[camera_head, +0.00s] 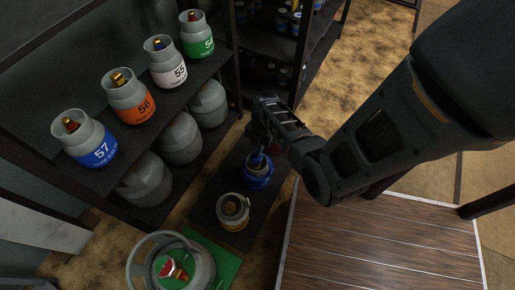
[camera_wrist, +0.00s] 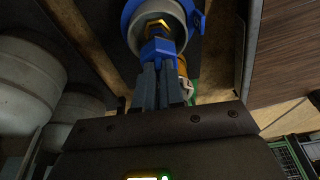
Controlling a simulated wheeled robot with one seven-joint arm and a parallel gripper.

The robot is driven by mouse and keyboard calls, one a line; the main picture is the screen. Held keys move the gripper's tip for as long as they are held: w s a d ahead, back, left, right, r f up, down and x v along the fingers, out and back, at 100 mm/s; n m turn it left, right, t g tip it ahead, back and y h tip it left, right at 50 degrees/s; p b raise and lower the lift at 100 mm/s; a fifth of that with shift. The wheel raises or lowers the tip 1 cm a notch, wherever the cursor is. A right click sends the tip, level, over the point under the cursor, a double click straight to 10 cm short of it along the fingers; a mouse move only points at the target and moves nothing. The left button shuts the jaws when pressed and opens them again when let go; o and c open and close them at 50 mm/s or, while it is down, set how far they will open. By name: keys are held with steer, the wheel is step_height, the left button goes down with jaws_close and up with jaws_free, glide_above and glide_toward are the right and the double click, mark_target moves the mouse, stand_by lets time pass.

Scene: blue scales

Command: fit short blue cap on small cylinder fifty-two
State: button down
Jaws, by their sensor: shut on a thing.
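The short blue cap (camera_wrist: 158,49) is between the closed fingers of my gripper (camera_wrist: 162,85) in the wrist view. Just beyond it is the brass valve (camera_wrist: 156,27) of a grey and blue small cylinder (camera_wrist: 178,13). The cap overlaps the valve's near side in this view; I cannot tell whether it is on it. In the head view, my gripper (camera_head: 259,146) points down over the blue small cylinder (camera_head: 259,180), with the cap (camera_head: 256,160) partly visible at its top. The cylinder's number is not readable.
An orange-banded cylinder (camera_head: 232,214) stands in front on the same dark platform (camera_head: 205,200). Cylinders 57 (camera_head: 92,143), 56 (camera_head: 130,101), 55 (camera_head: 168,66) and 54 (camera_head: 197,40) stand on the left shelf. A larger cylinder (camera_head: 202,270) is at the bottom. A wooden-topped surface (camera_head: 380,245) lies at right.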

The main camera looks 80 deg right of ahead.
steer(key=shift+f+b, duration=1.4)
steer(key=shift+f, duration=0.35)
steer(key=c, duration=1.2)
jaws_free()
steer(key=shift+o, duration=0.2)
steer(key=p+v, duration=0.3)
steer(key=v, duration=0.5)
